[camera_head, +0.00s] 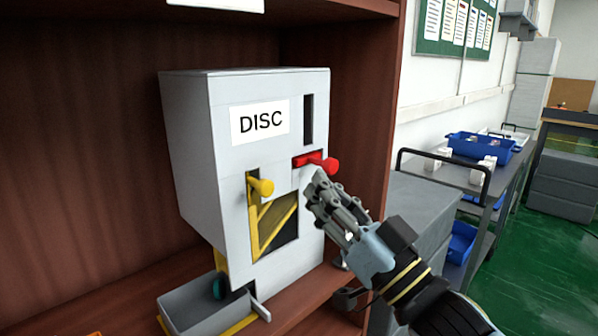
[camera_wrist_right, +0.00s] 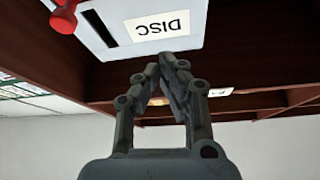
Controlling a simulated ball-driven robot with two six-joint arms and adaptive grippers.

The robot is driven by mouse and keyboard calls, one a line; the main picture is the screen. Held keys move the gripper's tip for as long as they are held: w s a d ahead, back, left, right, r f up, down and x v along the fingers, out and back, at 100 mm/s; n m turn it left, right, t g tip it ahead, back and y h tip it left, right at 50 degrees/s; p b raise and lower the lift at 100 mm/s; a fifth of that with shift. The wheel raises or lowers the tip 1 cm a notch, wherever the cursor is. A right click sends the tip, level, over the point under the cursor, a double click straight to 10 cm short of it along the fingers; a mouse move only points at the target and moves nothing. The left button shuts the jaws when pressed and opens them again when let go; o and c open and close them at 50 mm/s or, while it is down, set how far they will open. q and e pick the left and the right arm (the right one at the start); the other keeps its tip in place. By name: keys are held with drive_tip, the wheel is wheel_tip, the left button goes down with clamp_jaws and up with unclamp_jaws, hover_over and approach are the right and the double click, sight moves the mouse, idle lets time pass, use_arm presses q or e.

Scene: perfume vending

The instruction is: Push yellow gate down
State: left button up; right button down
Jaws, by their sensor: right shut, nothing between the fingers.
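The grey vending box (camera_head: 190,150) labelled DISC stands on a wooden shelf. Its yellow gate (camera_head: 272,228) shows as a frame with a diagonal bar in a dark opening, and a yellow knob (camera_head: 262,187) sticks out at the top of its slot. A red handle (camera_head: 318,161) is above and right of it; it also shows in the right wrist view (camera_wrist_right: 64,18). My right gripper (camera_head: 315,190) is shut and empty, just below the red handle and right of the yellow knob, apart from the knob. My left gripper is not in view.
A grey tray (camera_head: 190,312) sits at the box's foot, with a dark teal round thing (camera_head: 219,286) beside it. The wooden shelf wall (camera_head: 362,110) rises right of the box. A cart with blue bins (camera_head: 480,147) stands farther right.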

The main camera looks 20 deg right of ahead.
drive_tip(key=p+x, duration=0.3)
drive_tip(key=x, duration=0.7)
drive_tip(key=shift+a+f+b, duration=0.15)
drive_tip(key=shift+f+b, duration=0.05)
drive_tip(key=shift+f, duration=0.95)
drive_tip(key=shift+a+f+b, duration=0.1)
drive_tip(key=shift+f+b, duration=0.1)
drive_tip(key=shift+f, duration=0.95)
wheel_tip(320, 180, down, 8)
drive_tip(key=b, duration=0.4)
drive_tip(key=shift+s+r+b, duration=0.15)
drive_tip(key=shift+r+b, duration=0.05)
drive_tip(key=shift+b, duration=0.15)
